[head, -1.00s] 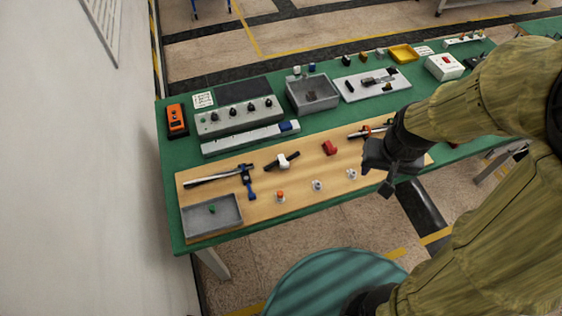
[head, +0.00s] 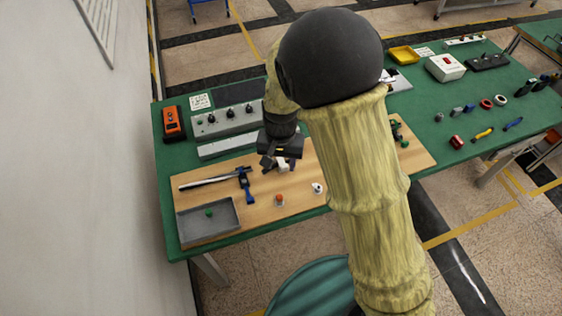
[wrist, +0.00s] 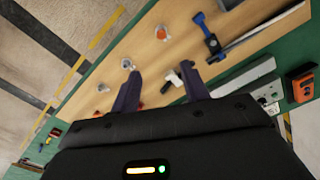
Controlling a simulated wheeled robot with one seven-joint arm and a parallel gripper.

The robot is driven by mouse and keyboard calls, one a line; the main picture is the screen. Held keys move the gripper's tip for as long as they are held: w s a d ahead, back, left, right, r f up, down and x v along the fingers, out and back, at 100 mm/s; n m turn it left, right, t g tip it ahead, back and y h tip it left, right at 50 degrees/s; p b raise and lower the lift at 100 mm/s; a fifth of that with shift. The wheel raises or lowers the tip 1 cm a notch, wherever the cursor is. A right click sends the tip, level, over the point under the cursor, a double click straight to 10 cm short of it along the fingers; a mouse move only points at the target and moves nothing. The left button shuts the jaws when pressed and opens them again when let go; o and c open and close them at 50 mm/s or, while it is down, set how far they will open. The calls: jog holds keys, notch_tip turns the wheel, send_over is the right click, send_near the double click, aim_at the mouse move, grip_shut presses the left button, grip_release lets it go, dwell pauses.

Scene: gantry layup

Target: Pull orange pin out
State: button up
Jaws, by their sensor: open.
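The orange pin (head: 279,198) stands upright in a pale holder near the front edge of the wooden board (head: 225,172), right of the grey tray. In the wrist view, the pin (wrist: 160,33) shows beyond the fingertips, near the top. My gripper (head: 275,168) is above the board, behind the pin in the head view and apart from it. In the wrist view, the two fingers of my gripper (wrist: 160,71) are spread with a gap between them. Nothing is held.
A blue clamp-like tool (head: 246,187) and a grey tray (head: 233,215) lie left of the pin. A second holder (head: 317,188) stands to its right. A white-and-black part (wrist: 185,72) lies near the fingers. My arm hides the board's middle right.

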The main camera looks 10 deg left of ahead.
aim_at(279, 196)
jog(key=f+p, duration=0.1)
jog(key=f, duration=0.4)
jog(key=f+p, duration=0.1)
jog(key=f, duration=0.5)
jog(key=f+p, duration=0.1)
jog(key=f, duration=0.5)
jog(key=shift+s+a+f, duration=0.15)
jog(key=shift+s+f, duration=0.05)
jog(key=shift+s, duration=0.05)
jog(key=shift+r, duration=0.1)
grip_shut()
